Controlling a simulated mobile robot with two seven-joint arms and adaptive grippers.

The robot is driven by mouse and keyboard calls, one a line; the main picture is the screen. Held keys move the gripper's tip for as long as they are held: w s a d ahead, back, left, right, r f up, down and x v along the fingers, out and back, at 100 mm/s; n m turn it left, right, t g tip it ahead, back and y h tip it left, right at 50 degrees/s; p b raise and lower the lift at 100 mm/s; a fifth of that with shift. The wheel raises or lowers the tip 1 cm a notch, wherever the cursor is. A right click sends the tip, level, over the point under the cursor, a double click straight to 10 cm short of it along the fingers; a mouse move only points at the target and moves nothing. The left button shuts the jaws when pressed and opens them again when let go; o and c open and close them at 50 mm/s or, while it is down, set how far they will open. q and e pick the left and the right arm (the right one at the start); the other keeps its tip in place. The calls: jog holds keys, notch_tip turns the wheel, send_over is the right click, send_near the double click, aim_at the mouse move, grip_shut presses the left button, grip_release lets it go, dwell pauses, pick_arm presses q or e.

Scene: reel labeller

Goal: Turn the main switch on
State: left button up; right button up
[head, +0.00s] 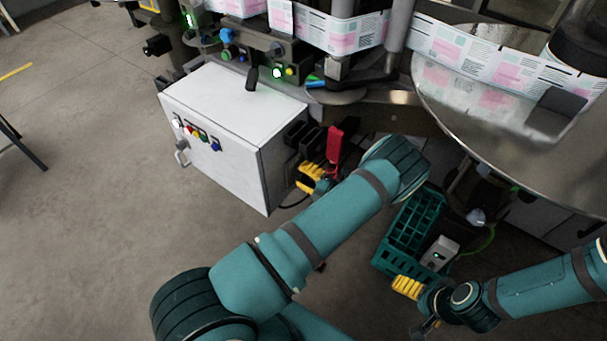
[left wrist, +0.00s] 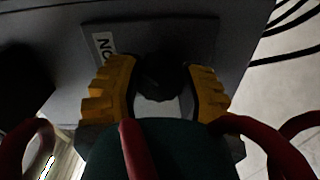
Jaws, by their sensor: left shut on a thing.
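The main switch is a dark round knob (left wrist: 162,75) on a dark plate (left wrist: 205,32) in the left wrist view. A pale label beside it bears letters, seen upside down, that look like "ON". My left gripper (head: 312,180) is at the right side of the white cabinet (head: 215,150). In the left wrist view its yellow fingers (left wrist: 160,92) stand on both sides of the knob and are shut on it. The knob's pointer is too dark to read. In the head view the gripper hides the switch. My right gripper (head: 408,287) is low at the right, apart from the cabinet; its opening is unclear.
A green crate (head: 400,232) stands on the floor near my right gripper, with a small grey box (head: 440,252) by it. The labeller's round metal table (head: 500,110) and label web (head: 500,62) are above. Dark cables (left wrist: 285,50) run beside the switch.

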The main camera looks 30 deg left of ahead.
dwell(0.5)
pick_arm(q)
jog(key=o, duration=1.2)
jog(key=d, duration=0.8)
jog(key=s+d, duration=0.1)
jog(key=d, duration=0.3)
